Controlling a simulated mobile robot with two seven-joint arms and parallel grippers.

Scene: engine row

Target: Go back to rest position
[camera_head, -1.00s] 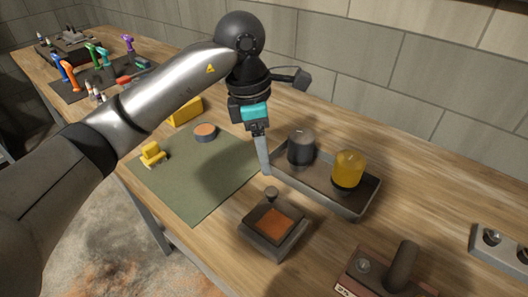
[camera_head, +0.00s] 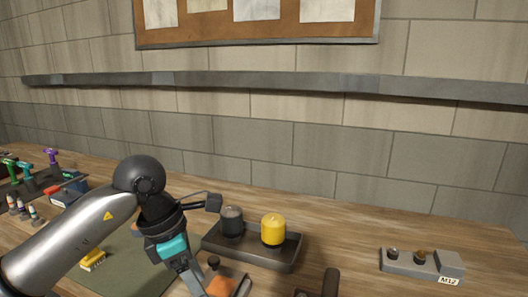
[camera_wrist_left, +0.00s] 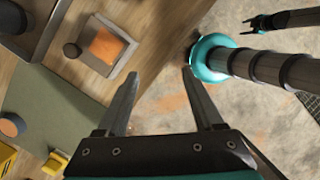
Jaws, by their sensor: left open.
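My left gripper (camera_head: 196,281) is low in the head view, in front of the dark tray (camera_head: 280,262). In the left wrist view my left gripper (camera_wrist_left: 161,73) has its two fingers spread, with nothing between them. Past the fingertips lie the table's edge and the floor. A dark forked end (camera_wrist_left: 265,23) at the top right of the wrist view may be my right gripper; its jaws are too small to read. My right gripper is not in the head view.
The tray bears a dark-grey canister (camera_head: 232,222) and a yellow one (camera_head: 273,230). A small box with an orange pad (camera_wrist_left: 105,45) stands near the table edge. A green mat (camera_head: 128,265) and a grey block marked M12 (camera_head: 420,265) lie on the table.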

